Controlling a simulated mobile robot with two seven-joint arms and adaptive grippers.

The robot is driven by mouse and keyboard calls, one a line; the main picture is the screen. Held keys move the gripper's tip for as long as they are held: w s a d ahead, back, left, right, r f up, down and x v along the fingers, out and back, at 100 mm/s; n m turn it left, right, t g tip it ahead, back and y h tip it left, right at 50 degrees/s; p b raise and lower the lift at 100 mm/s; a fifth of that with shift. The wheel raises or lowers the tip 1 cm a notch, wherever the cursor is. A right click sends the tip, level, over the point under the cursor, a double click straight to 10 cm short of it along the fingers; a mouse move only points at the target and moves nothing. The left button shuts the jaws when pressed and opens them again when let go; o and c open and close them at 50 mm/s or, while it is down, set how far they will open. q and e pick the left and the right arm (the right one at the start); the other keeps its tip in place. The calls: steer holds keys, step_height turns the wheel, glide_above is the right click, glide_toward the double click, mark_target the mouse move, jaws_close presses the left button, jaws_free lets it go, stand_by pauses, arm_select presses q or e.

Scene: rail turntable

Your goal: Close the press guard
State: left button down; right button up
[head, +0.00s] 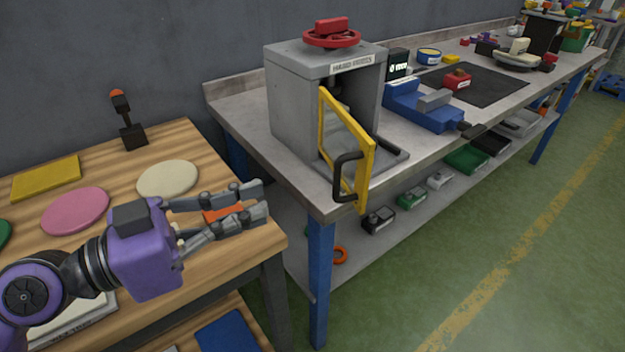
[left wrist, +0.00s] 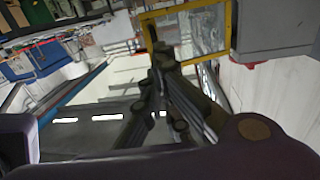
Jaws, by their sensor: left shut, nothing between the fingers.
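The press guard (head: 366,165) is a yellow frame with a clear pane and a black handle (head: 345,178). It stands swung out from the front of the grey hand press (head: 300,110), whose opening shows behind it. In the left wrist view the yellow guard frame (left wrist: 228,35) is beyond my fingertips, beside the grey press body (left wrist: 272,22). My left gripper (head: 264,200) is shut and empty, left of the guard and apart from it, over the right part of the wooden table. My right gripper is in neither view.
The wooden table (head: 225,262) holds a pink disc (head: 75,211), a cream disc (head: 168,180) and a black joystick (head: 128,125). The press stands on a grey bench (head: 235,105) with a blue vise (head: 425,108) to its right. Open floor lies at the front right.

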arm_select(q)
steer(key=p+x, duration=0.6)
steer(key=x, duration=0.3)
steer(key=shift+w+d, duration=0.25)
steer(key=shift+d, duration=0.1)
